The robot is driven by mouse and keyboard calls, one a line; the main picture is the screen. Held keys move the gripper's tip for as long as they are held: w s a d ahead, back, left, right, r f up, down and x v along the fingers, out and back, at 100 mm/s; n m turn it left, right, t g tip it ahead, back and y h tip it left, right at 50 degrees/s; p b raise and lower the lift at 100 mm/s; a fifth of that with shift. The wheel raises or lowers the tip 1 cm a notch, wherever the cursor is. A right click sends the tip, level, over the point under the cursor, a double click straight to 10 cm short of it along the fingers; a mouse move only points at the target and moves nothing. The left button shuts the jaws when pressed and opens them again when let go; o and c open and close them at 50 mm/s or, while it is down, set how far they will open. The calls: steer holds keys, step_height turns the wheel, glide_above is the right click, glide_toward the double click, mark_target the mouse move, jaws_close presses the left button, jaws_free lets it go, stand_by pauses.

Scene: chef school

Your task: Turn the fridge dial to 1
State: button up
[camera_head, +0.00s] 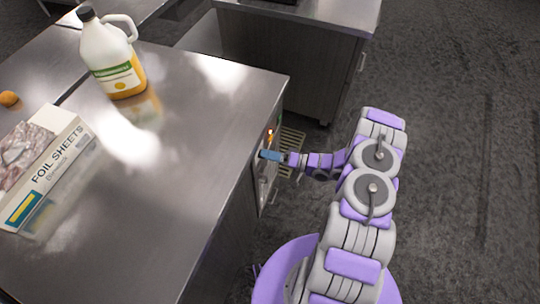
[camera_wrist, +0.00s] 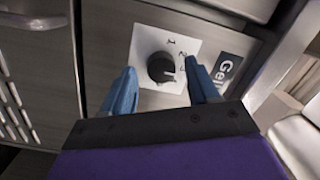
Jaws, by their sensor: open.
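The fridge dial (camera_wrist: 161,67) is a round black knob on a white plate (camera_wrist: 148,40) with printed numbers, of which a 1 and a 2 can be made out. The knob's pointer mark faces right, toward the lower numbers on the plate rather than the 1. My gripper (camera_wrist: 163,90) is open, with one blue finger on each side of the dial in the wrist view. I cannot tell whether either finger touches it. In the head view my gripper (camera_head: 272,156) is at the counter's front face, and the dial is hidden there.
A metal counter (camera_head: 190,170) carries a jug (camera_head: 112,60) and a foil sheets box (camera_head: 50,165). A vent grille (camera_wrist: 15,110) is left of the dial, and a dark label (camera_wrist: 228,68) is at its right. Open floor (camera_head: 460,150) lies at right.

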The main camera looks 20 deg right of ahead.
steer(key=c, duration=1)
steer(key=shift+c, duration=0.2)
steer(key=shift+n, duration=0.3)
steer(key=n+p, duration=0.2)
steer(key=n, duration=0.3)
steer(key=n+h+p, duration=0.1)
steer(key=n+p, duration=0.2)
steer(key=n, duration=0.2)
steer(key=shift+s+r+n+h+p, duration=0.1)
steer(key=shift+s+n+h+p, duration=0.05)
steer(key=shift+n+h+p, duration=0.2)
steer(key=shift+n+t, duration=0.3)
steer(key=shift+n, duration=1.45)
